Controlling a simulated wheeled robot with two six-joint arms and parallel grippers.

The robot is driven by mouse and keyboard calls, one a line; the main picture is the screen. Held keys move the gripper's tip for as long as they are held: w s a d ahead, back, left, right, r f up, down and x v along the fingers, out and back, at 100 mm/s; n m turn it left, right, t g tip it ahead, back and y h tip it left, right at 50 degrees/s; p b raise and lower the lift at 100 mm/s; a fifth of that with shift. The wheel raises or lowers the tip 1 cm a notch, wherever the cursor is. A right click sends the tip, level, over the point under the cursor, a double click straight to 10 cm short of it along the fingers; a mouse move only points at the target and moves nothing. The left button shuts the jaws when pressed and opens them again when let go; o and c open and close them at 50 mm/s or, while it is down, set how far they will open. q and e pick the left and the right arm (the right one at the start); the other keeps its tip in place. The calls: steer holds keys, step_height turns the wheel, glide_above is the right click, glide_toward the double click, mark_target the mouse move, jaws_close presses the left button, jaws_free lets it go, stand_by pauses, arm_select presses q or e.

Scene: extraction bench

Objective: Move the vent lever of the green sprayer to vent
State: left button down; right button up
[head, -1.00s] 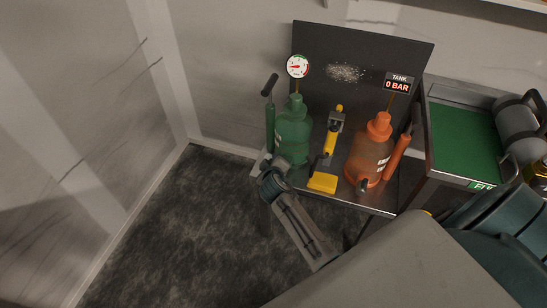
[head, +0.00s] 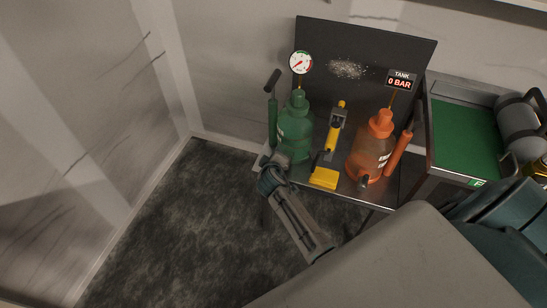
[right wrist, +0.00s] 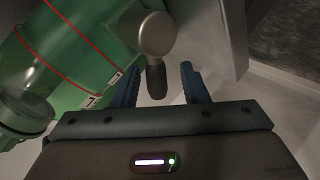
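The green sprayer (head: 294,132) stands upright at the left of the bench, with a pump handle on its left and a round gauge (head: 301,62) above it. My right gripper (head: 270,162) is low at its front left in the head view. In the right wrist view, the green tank (right wrist: 95,35) fills the upper left. Its vent lever (right wrist: 156,80), a dark grip on a silver hub, points down between the two blue fingers of my right gripper (right wrist: 160,85). Gaps show on both sides of the lever, so the gripper is open. My left gripper is out of view.
An orange sprayer (head: 371,150) stands to the right, with a "TANK 0 BAR" display (head: 400,80) above. A yellow pedal device (head: 325,178) stands between the sprayers. A dark back panel (head: 355,50) is behind. A green-topped cart (head: 429,150) is at right.

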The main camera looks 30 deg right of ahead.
steer(key=shift+r, duration=0.1)
steer(key=v, duration=1)
steer(key=shift+s+a, duration=0.2)
steer(key=shift+s, duration=0.05)
steer(key=shift+r, duration=0.1)
